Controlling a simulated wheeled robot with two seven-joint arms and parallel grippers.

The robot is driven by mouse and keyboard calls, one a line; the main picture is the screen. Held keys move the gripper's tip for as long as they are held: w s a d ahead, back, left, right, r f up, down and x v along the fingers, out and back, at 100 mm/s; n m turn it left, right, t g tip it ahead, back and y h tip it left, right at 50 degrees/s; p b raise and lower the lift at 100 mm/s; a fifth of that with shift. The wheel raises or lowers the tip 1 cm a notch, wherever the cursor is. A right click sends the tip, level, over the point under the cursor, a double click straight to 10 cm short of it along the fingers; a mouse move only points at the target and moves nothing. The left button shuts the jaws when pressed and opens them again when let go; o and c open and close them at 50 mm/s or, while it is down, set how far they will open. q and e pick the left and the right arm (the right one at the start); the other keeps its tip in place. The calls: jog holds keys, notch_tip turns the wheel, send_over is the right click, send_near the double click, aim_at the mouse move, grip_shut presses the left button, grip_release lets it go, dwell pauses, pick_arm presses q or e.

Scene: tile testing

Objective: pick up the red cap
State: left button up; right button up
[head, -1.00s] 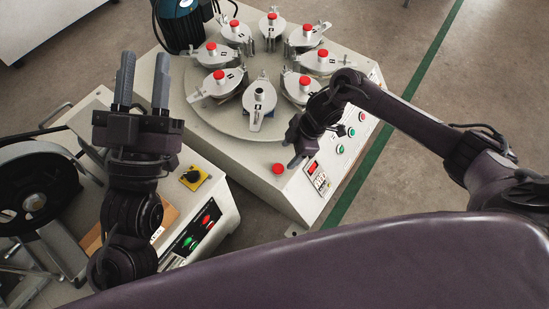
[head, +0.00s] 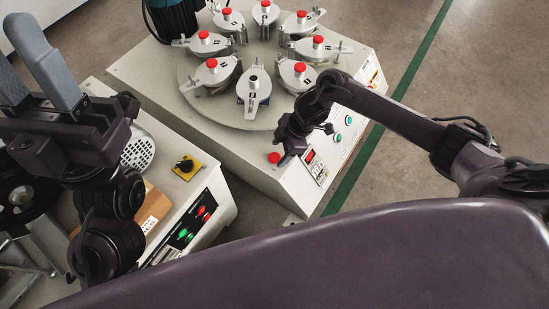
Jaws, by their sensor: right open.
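A loose red cap (head: 273,157) lies on the front part of the white machine's top (head: 245,155). My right gripper (head: 286,152) points down just to the right of the cap. It is open, with nothing seen in it; its fingers are small and partly overlapped, and I cannot tell whether one touches the cap. My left gripper (head: 14,48) is at the far left, fingers up and apart, empty, and away from the cap. The front station (head: 254,90) of the turntable has a bare dark stem without red on top.
Several other stations on the round turntable (head: 215,112) carry red caps, close behind my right gripper. A panel with buttons and a red display (head: 310,156) is right of the cap. A second cabinet with a yellow switch plate (head: 185,166) stands at left.

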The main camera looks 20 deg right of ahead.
aim_at(275, 158)
jog(key=shift+b+x, duration=0.55)
jog(key=shift+x, duration=0.8)
jog(key=c, duration=1)
